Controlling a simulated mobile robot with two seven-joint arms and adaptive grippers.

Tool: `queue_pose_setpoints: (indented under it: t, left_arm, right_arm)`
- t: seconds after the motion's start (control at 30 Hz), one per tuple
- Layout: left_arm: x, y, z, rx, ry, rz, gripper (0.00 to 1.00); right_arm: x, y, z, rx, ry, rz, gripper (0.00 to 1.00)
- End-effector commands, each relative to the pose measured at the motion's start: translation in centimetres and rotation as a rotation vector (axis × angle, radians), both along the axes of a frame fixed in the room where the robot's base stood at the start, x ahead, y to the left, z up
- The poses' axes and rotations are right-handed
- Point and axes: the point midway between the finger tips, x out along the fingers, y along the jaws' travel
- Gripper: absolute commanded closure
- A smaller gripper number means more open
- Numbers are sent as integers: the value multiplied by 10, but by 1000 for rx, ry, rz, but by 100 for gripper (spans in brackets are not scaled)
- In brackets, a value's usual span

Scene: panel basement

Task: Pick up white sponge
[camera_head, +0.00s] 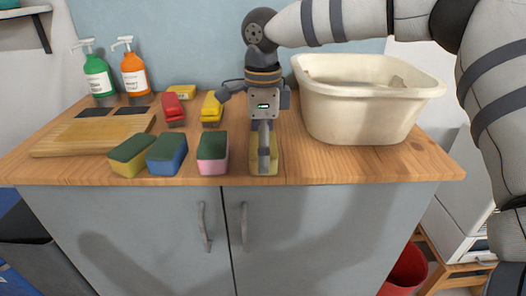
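A pale, yellowish-white sponge (257,168) lies near the front edge of the wooden counter, mostly hidden behind my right gripper. My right gripper (264,165) comes down over it from above, its fingers in front of or around the sponge. One finger hides the other, so I cannot tell whether it is open or shut, or whether it touches the sponge. My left gripper is not in view. No plainly white sponge shows elsewhere.
Green-topped yellow (128,160), blue (167,160) and pink (212,163) sponges stand left of the gripper. A cream basin (360,115) stands close on the right. Behind are red (173,108) and yellow (211,107) items, a cutting board (85,140) and two pump bottles (134,72).

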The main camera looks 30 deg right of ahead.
Motion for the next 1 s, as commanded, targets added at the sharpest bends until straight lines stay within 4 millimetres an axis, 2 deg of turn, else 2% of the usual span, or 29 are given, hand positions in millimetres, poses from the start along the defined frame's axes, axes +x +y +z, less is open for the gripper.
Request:
queue_pose_setpoints:
  t: [0.03, 0.2, 0.57, 0.67, 0.73, 0.9, 1.0]
  left_arm:
    - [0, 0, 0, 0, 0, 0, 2]
    - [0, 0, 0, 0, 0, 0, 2]
    - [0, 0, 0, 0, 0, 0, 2]
    - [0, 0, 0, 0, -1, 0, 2]
    - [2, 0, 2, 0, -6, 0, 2]
    - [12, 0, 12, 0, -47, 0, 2]
    - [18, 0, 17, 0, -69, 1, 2]
  right_arm:
    - [0, 0, 0, -1, -1, 0, 7]
    - [0, 0, 1, -1, -1, 0, 32]
    - [0, 0, 3, -1, -1, 1, 32]
    - [1, 0, 19, -2, -5, 1, 32]
    - [-1, 3, 39, -1, -5, 4, 32]
    - [-29, 34, 91, -3, -13, 6, 32]
    - [-50, 57, 109, -5, -11, 8, 32]
